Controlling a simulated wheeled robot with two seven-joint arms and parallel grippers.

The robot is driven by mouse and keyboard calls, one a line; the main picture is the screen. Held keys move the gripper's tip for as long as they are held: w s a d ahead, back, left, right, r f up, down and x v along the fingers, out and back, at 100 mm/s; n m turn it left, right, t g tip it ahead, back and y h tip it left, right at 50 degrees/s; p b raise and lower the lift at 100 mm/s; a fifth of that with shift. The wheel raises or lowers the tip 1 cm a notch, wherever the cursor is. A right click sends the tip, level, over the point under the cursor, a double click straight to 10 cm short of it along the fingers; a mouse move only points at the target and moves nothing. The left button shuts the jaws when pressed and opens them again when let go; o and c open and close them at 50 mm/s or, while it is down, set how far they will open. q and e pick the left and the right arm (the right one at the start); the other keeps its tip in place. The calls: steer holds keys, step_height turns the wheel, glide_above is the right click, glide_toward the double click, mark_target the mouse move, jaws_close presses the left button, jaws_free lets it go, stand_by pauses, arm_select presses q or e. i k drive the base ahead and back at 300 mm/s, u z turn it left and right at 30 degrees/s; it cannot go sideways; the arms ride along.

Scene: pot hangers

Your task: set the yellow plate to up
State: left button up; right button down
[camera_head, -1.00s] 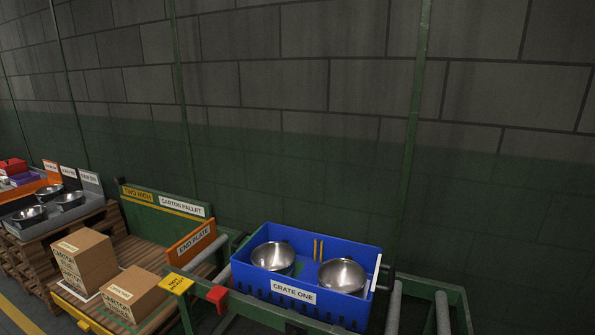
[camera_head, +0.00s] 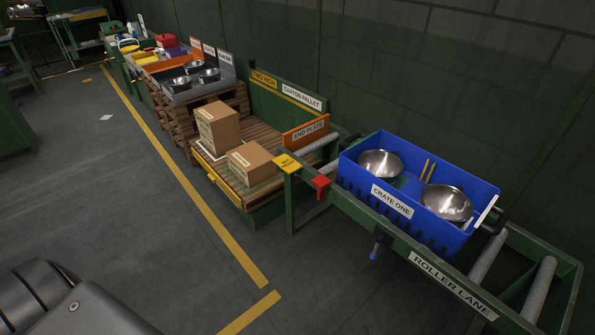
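A small yellow plate (camera_head: 286,163) with dark lettering sits on top of the green post at the left end of the roller lane. It is beside the orange end plate and left of a red piece (camera_head: 320,183). Its lettering is too small to read surely, and I cannot tell whether it counts as up or down. Neither of my grippers is in view. A dark grey rounded part at the lower left looks like my own body.
A blue crate (camera_head: 352,174) with two steel bowls stands on the roller lane (camera_head: 452,284). The orange end plate (camera_head: 306,132) and a pallet with cartons (camera_head: 219,128) lie left of it. The floor (camera_head: 150,230) in front is clear.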

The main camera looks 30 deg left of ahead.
mark_target(285, 162)
steer(key=u, duration=0.35)
steer(key=i, duration=0.85)
steer(key=z, duration=0.55)
